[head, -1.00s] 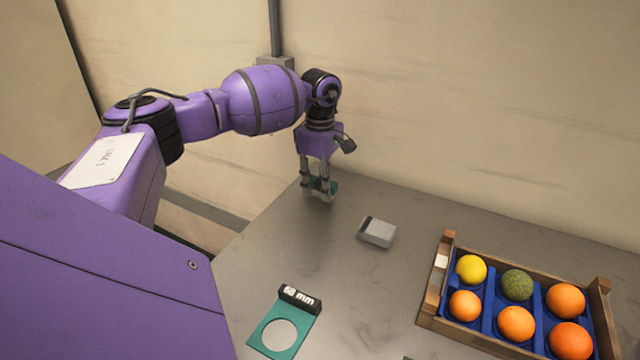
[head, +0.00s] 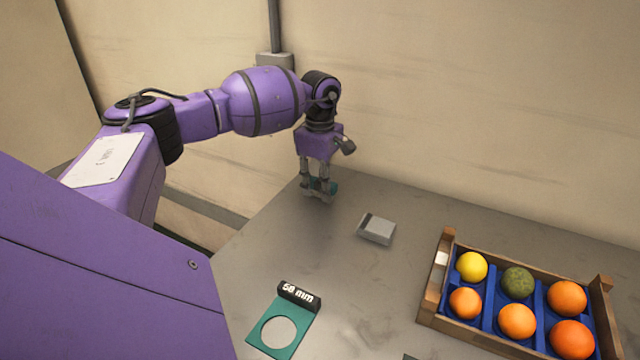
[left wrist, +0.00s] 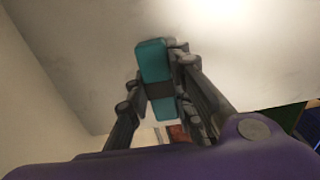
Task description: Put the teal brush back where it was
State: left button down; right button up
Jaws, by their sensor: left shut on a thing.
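My left gripper (head: 318,190) is over the far left corner of the grey table in the head view. It is shut on the teal brush (left wrist: 153,62), which lies between its fingers in the left wrist view. The brush has a dark band around its middle. In the head view only a small teal part of the brush (head: 333,188) shows behind the fingers. I cannot tell whether the brush touches the table. My right gripper is not in view.
A small grey box (head: 377,229) lies right of the gripper. A wooden crate (head: 431,290) with blue dividers holds several fruits at the right. The table (head: 350,290) between them is clear. A wall stands behind.

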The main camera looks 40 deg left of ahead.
pick_arm(q)
jog(key=c, duration=1.1)
grip_release()
jog(key=shift+r+p, duration=1.7)
jog(key=shift+r, duration=2.3)
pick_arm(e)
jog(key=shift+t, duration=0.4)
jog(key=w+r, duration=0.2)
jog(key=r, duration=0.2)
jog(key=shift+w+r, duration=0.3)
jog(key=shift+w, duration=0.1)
pick_arm(q)
jog(key=shift+f, duration=0.1)
